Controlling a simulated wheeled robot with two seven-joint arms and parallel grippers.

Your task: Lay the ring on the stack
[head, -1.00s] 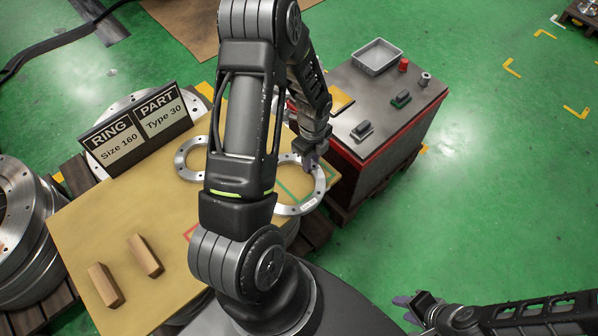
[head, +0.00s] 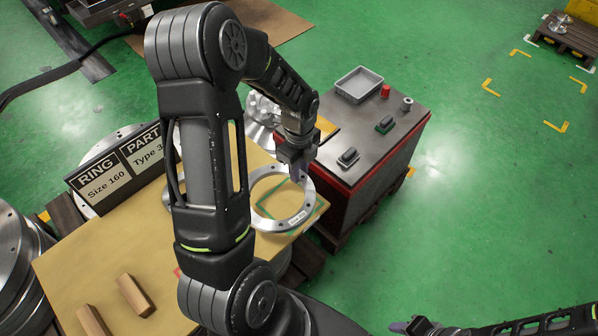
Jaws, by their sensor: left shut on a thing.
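A flat steel ring (head: 268,219) with bolt holes and a small label is at the right end of the tan table (head: 225,275), over a green square outline. I cannot tell whether it touches the table. My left gripper (head: 299,174) points down and is shut on the ring's far right rim. Shiny stacked metal parts (head: 261,108) show behind the table, partly hidden by my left arm. More large flanged steel parts (head: 12,250) are stacked at the left edge. My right gripper (head: 406,326) is low at the bottom right, away from the table; its jaw state is unclear.
A sign (head: 118,168) reads "RING Size 160" and "PART". Two wooden blocks (head: 135,296) lie at the table's front left. A grey-topped red cabinet (head: 390,125) with a tray (head: 359,84) and small parts stands close right of the ring.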

